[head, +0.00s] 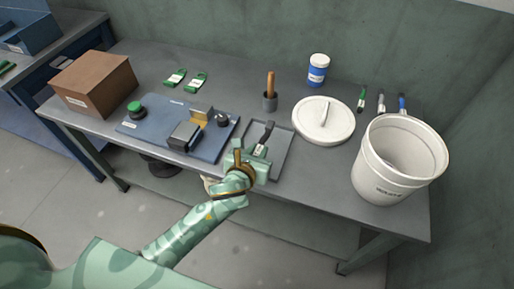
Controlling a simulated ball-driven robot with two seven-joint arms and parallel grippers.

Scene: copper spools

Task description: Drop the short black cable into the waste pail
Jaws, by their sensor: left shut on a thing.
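My left gripper (258,154) is at the front middle of the bench, over the left part of a shallow grey tray (283,146). It is shut on the short black cable (267,132), whose dark end sticks out beyond the fingers, with a pale label beside them. I cannot tell whether the cable still touches the tray. The white waste pail (383,178) stands upright and open at the bench's right end, well to the right of the gripper. The part of its inside that shows looks empty. My right gripper is out of view.
A round white lid (323,121) lies between tray and pail. A blue fixture board (160,131), green labelled items (196,83) and a brown box (95,85) are left.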

